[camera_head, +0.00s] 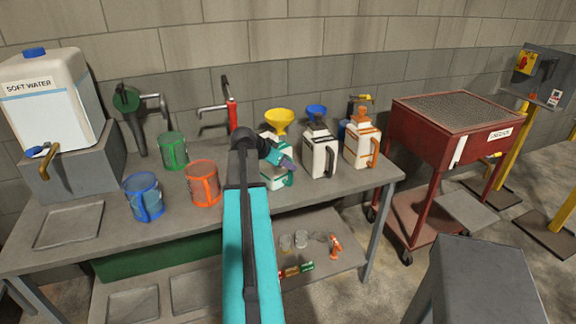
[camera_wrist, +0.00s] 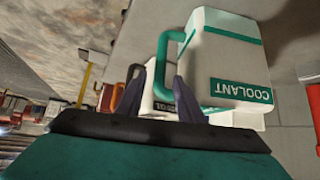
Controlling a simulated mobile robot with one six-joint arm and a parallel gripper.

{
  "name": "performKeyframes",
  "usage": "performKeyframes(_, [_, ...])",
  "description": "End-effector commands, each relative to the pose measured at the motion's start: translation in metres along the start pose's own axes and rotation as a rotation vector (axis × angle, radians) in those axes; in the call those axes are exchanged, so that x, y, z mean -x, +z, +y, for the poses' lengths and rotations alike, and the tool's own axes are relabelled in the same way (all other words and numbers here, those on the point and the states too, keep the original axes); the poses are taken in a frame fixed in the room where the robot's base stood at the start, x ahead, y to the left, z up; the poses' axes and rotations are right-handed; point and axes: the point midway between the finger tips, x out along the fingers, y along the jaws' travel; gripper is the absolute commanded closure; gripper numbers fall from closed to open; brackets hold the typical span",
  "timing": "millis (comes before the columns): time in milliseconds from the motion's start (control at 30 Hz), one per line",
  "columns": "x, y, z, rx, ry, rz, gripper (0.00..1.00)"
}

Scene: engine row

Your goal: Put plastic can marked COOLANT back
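The white plastic can marked COOLANT (camera_wrist: 236,62), with a teal band and teal handle, fills the upper right of the wrist view. In the head view the can (camera_head: 270,181) stands on the bench, partly hidden by my gripper and arm. My gripper (camera_wrist: 160,75) is open, with its dark fingers apart and the teal handle (camera_wrist: 164,50) showing between them. I cannot tell whether the fingers touch it. In the head view my gripper (camera_head: 287,163) is at the can's upper part, by the handle.
A white can with a black handle (camera_head: 319,155) and one with an orange handle (camera_head: 360,147) stand to the right. A yellow funnel (camera_head: 279,117) shows above the COOLANT can. Orange (camera_head: 202,181), green (camera_head: 172,150) and blue (camera_head: 142,197) jugs stand left. A red cart (camera_head: 435,140) is beyond the bench.

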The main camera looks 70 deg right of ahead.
Motion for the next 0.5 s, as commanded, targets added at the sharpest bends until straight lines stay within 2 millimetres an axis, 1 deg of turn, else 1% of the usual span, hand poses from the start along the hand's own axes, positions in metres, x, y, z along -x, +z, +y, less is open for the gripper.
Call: performKeyframes(500, [0.067,0.001,0.000,-0.001,-0.002,0.003,0.66])
